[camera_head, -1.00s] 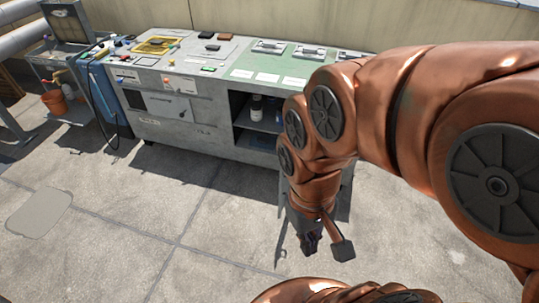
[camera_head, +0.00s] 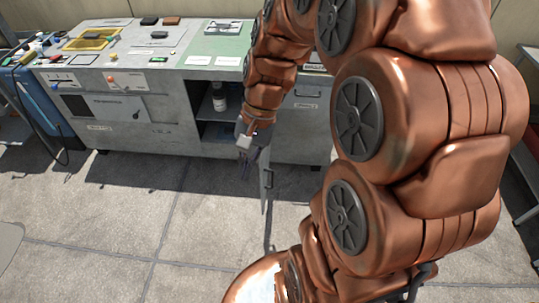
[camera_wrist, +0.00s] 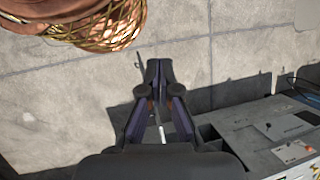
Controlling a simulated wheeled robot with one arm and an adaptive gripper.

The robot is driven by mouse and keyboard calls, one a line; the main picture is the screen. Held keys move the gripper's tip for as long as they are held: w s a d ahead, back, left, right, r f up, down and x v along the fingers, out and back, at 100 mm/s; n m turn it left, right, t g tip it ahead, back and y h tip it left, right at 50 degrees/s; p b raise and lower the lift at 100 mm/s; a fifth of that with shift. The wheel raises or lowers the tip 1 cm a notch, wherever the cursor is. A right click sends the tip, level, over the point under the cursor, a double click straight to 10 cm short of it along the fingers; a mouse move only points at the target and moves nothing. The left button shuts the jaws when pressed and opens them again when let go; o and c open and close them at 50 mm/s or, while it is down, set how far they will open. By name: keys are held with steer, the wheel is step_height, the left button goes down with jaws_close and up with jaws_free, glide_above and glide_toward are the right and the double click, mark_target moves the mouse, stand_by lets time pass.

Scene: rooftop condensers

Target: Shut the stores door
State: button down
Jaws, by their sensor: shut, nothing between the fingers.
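The stores door (camera_head: 265,188) stands open at the grey workbench, swung out from the front and seen nearly edge-on. A small handle shows on it. The open stores compartment (camera_head: 207,132) lies to its left, with a bottle (camera_head: 219,98) on a shelf. My gripper (camera_head: 246,160) is shut and empty, pointing down close to the door's upper part, just left of it in the head view. I cannot tell if they touch. In the wrist view my gripper (camera_wrist: 158,68) shows its fingers together, with a thin edge partly hidden behind them.
The workbench (camera_head: 170,70) carries trays and small items on top. A blue unit (camera_head: 40,85) with a dark hose stands at its left. Paved floor (camera_head: 130,210) in front of the bench is clear. My arm hides the bench's right part.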

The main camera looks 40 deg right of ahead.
steer(key=w+d+f+m+t+y+b, duration=0.3)
steer(key=w+d+f+m+b, duration=0.2)
steer(key=w+d+f+m, duration=0.5)
steer(key=d+f+m+t+b, duration=0.2)
steer(key=d+f+m, duration=0.15)
steer(key=d, duration=0.55)
steer(key=d+f+m+t+b, duration=0.25)
steer(key=d+f, duration=0.25)
steer(key=d, duration=0.4)
steer(key=w+a+f, duration=0.6)
steer(key=w+a, duration=0.2)
steer(key=shift+w+m+b, duration=0.15)
steer(key=shift+m+b, duration=0.2)
steer(key=shift+m, duration=0.05)
steer(key=shift+a, duration=0.15)
